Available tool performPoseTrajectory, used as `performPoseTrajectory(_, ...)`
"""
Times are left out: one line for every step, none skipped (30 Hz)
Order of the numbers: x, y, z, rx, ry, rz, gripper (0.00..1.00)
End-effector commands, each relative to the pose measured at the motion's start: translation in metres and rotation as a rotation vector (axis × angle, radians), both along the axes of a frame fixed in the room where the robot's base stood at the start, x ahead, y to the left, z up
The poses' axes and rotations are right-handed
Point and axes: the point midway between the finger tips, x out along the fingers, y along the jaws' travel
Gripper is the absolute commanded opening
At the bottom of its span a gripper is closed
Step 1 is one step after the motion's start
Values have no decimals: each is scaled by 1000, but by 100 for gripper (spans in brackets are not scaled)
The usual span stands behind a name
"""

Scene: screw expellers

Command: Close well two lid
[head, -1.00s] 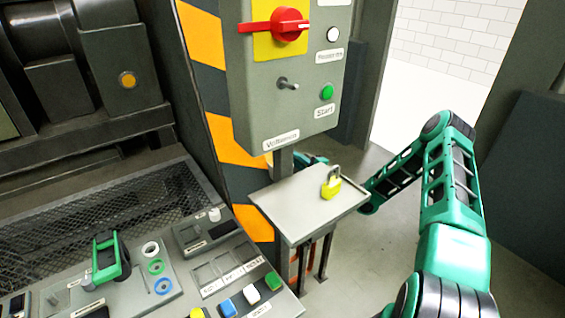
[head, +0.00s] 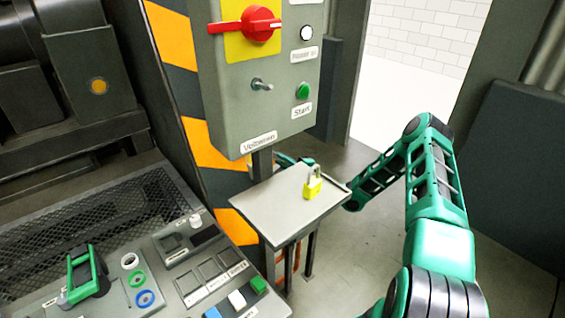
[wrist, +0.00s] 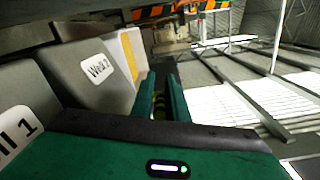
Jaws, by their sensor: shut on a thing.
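In the wrist view a pale grey slanted panel labelled "Well 2" (wrist: 98,68) stands just left of my gripper (wrist: 162,92). A second panel labelled "Well 1" (wrist: 16,132) is at the left edge, nearer the camera. My green fingers are close together on a narrow part beside the Well 2 panel. That part is mostly hidden between them; it appears to belong to the well two lid, but its outline is unclear. In the head view my gripper is out of sight, with my arm reaching behind the small grey shelf (head: 270,212).
A yellow padlock (head: 313,187) lies on the shelf below a grey control box (head: 262,85) with a red switch (head: 247,24). A button console (head: 200,275) is at lower left. Wrist view: metal rails (wrist: 240,85) cross a bright floor at right.

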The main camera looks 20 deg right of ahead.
Motion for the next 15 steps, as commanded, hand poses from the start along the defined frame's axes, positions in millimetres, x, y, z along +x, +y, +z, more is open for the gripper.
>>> performPoseTrajectory(6, -14, 11, -4, -23, -25, 0)
performPoseTrajectory(6, -14, 11, -4, -23, -25, 0)
performPoseTrajectory(6, -14, 11, -4, -23, -25, 16)
performPoseTrajectory(6, -13, 11, -4, -23, -25, 23)
performPoseTrajectory(6, -13, 11, -4, -22, -23, 30)
performPoseTrajectory(6, -12, 10, -3, -22, -22, 30)
performPoseTrajectory(6, -12, 10, -3, -21, -22, 30)
performPoseTrajectory(6, -11, 9, -4, -21, -21, 30)
performPoseTrajectory(6, -10, 9, -3, -20, -19, 30)
performPoseTrajectory(5, -10, 9, -3, -19, -19, 30)
performPoseTrajectory(5, -9, 8, -3, -18, -18, 30)
performPoseTrajectory(5, -8, 8, -3, -17, -17, 30)
performPoseTrajectory(5, -8, 8, -3, -17, -17, 30)
performPoseTrajectory(5, -8, 8, -3, -17, -15, 30)
performPoseTrajectory(5, -7, 7, -2, -16, -15, 30)
